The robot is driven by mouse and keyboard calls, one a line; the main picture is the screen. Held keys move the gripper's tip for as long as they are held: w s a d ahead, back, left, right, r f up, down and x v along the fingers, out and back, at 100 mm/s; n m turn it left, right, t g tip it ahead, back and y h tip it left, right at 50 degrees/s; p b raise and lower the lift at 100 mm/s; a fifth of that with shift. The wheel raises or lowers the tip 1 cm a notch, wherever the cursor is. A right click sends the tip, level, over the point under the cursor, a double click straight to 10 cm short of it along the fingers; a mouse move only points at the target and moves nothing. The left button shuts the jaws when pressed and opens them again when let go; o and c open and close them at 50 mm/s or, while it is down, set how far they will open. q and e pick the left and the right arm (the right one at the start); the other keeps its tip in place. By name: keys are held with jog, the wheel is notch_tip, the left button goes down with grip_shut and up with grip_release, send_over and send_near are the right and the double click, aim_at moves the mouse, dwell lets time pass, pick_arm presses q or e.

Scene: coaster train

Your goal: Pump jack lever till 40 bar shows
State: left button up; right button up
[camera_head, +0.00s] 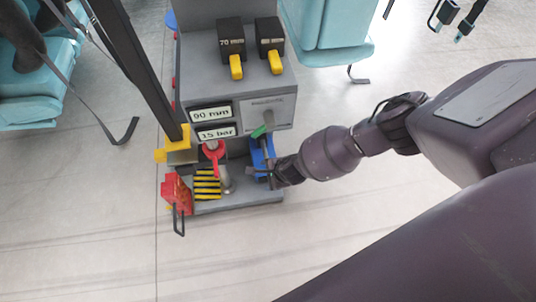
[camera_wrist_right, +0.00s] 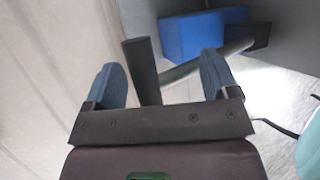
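A grey console shows a "15 bar" display (camera_head: 217,132) below a "90 mm" display (camera_head: 211,114). A blue jack body (camera_head: 257,158) stands at its lower right; it also shows in the right wrist view (camera_wrist_right: 190,37). The jack lever has a grey rod (camera_wrist_right: 200,65) and a black grip (camera_wrist_right: 142,70). My right gripper (camera_head: 268,175) is beside the jack in the head view, where its fingers are hard to make out. In the right wrist view the gripper (camera_wrist_right: 160,82) is open, with the black grip between its blue fingers, nearer the left one. My left gripper is not in view.
Two yellow-handled switches (camera_head: 236,66) sit on top of the console. A green-tipped lever (camera_head: 260,131) is on its front. A red knob (camera_head: 214,152), a red box (camera_head: 177,190) and a striped block (camera_head: 207,185) are at the base. Turquoise seats (camera_head: 330,25) stand behind. The front floor is clear.

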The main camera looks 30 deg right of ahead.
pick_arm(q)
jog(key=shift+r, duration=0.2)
pick_arm(e)
jog(key=shift+r, duration=0.2)
jog(key=shift+r, duration=0.25)
pick_arm(q)
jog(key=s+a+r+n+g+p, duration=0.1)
jog(key=p, duration=0.4)
jog(key=shift+p, duration=0.35)
pick_arm(e)
jog(key=v, duration=1)
jog(key=shift+s, duration=0.15)
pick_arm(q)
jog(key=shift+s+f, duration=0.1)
pick_arm(e)
jog(key=shift+d, duration=0.1)
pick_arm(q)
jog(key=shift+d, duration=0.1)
